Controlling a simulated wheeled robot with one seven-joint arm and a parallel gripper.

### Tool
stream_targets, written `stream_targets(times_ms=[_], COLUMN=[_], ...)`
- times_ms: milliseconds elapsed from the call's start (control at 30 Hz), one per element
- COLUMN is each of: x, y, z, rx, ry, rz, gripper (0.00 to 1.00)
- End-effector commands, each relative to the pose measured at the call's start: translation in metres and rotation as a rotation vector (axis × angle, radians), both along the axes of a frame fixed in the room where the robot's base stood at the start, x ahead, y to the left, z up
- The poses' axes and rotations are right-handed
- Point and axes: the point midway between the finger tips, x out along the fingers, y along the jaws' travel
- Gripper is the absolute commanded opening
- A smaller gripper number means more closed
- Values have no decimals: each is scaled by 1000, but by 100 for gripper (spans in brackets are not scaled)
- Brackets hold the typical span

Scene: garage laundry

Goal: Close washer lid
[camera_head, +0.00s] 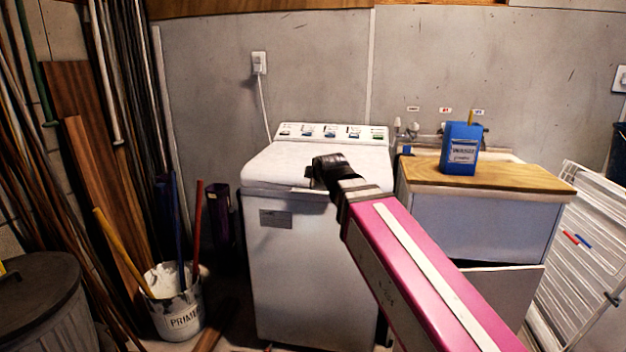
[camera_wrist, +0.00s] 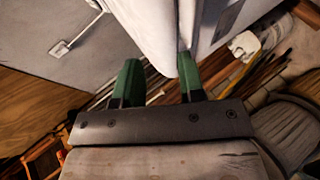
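The white washer (camera_head: 305,265) stands against the wall, with its control panel (camera_head: 335,132) at the back. Its white lid (camera_head: 280,163) lies low and roughly flat across the top; I cannot tell whether it is fully shut. My dark gripper (camera_head: 322,172) is over the front part of the lid, right of its middle, and my arm hides the front right of the washer. In the wrist view the green fingers of my gripper (camera_wrist: 158,68) are apart with nothing between them. The washer's white edge (camera_wrist: 155,25) is just beyond the fingertips, close to the right finger; contact is unclear.
A sink cabinet with a wooden top (camera_head: 500,177) and a blue detergent container (camera_head: 460,150) stands at the right. A paint bucket (camera_head: 178,312) with sticks, leaning boards (camera_head: 95,190) and a lidded bin (camera_head: 40,300) crowd the left.

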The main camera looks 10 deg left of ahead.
Motion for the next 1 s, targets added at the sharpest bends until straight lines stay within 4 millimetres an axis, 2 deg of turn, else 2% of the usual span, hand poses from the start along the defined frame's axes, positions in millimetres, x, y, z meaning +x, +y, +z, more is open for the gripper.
stream_targets(times_ms=[33, 100, 300, 767, 867, 1000], x=[-12, -22, -38, -42, -39, -28], y=[-5, -9, -16, -18, -24, -48], z=[5, 10, 20, 23, 14, -23], rx=[1, 1, 1, 1, 10, 54], ry=[-2, 0, 2, 5, 30, 136], rz=[0, 0, 1, -1, -20, -110], gripper=[36, 36, 36, 36, 36, 36])
